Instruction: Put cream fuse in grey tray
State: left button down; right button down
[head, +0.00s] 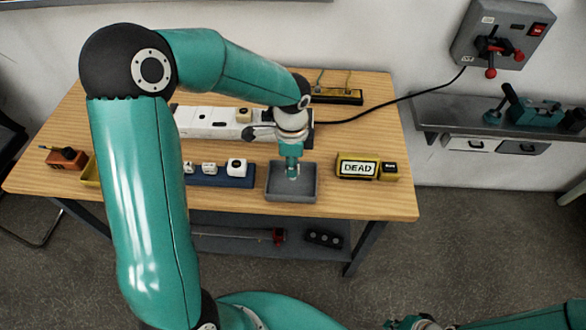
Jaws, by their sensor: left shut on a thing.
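The grey tray (269,190) lies near the front edge of the wooden table. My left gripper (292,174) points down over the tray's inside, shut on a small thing. That thing is mostly hidden by the fingers; it is likely the cream fuse, but its shape is not clear. I cannot tell whether it touches the tray floor. A cream block (243,115) sits on the long white unit behind, and several pale blocks sit on the blue rack (232,182) left of the tray. Part of my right gripper (424,323) shows at the bottom edge, its fingers unclear.
A yellow box marked DEAD (357,166) stands right of the tray. The long white unit (200,122) lies behind my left gripper. An orange block (66,158) is at the table's left end. A switch box (508,30) hangs on the wall.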

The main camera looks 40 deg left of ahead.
pick_arm(q)
jog(key=shift+f, duration=1.15)
jog(key=shift+f, duration=0.1)
jog(key=c, duration=1.1)
grip_release()
notch_tip(320, 180, up, 12)
jog(key=shift+r, duration=0.1)
